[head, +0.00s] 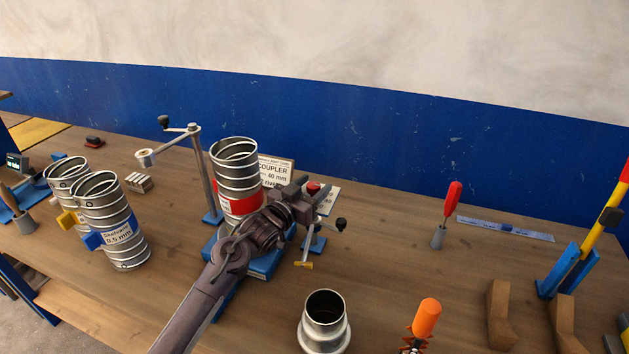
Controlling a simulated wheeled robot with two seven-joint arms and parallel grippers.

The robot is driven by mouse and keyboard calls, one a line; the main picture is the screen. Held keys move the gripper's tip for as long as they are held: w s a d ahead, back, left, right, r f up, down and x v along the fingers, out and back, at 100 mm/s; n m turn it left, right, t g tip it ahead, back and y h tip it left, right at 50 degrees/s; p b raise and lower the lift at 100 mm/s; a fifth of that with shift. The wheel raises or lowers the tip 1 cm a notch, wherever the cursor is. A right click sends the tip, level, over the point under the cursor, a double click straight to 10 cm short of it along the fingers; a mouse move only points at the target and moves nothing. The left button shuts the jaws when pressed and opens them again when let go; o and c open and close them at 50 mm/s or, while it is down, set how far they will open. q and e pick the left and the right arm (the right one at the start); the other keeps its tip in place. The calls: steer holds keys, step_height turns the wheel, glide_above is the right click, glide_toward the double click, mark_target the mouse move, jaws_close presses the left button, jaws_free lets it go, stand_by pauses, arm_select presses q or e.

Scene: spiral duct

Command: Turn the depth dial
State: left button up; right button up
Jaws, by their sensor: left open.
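My left gripper (315,188) reaches in from the bottom over a blue stand at the middle of the bench. Its jaws are open, and a small red knob (313,187) shows between or just behind the fingertips. I cannot tell whether the fingers touch it. This knob may be the depth dial; no marking on it is readable. A black-knobbed crank (340,224) shows just right of the gripper. A ribbed metal duct (236,170) with a red band stands upright left of the gripper. My arm hides much of the blue base (267,264). My right gripper is not in view.
A coupler sign (275,170) stands behind the gripper. Two labelled ducts (112,220) stand left. A metal collar (324,322) and an orange-handled tool (426,318) are in front.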

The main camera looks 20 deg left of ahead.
arm_select(q)
steer(key=shift+w+d, duration=0.1)
steer(key=shift+w, duration=0.3)
steer(key=shift+c, duration=1.2)
steer(key=c, duration=0.7)
steer(key=shift+m+g+h+b, duration=0.6)
steer(key=shift+m+h, duration=0.3)
steer(key=shift+h, duration=0.4)
steer(key=shift+m+h, duration=0.3)
steer(key=shift+h, duration=0.2)
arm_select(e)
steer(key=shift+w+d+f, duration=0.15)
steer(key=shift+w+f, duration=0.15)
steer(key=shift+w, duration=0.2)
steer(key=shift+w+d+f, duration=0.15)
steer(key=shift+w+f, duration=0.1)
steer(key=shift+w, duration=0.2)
arm_select(q)
steer(key=o, duration=0.9)
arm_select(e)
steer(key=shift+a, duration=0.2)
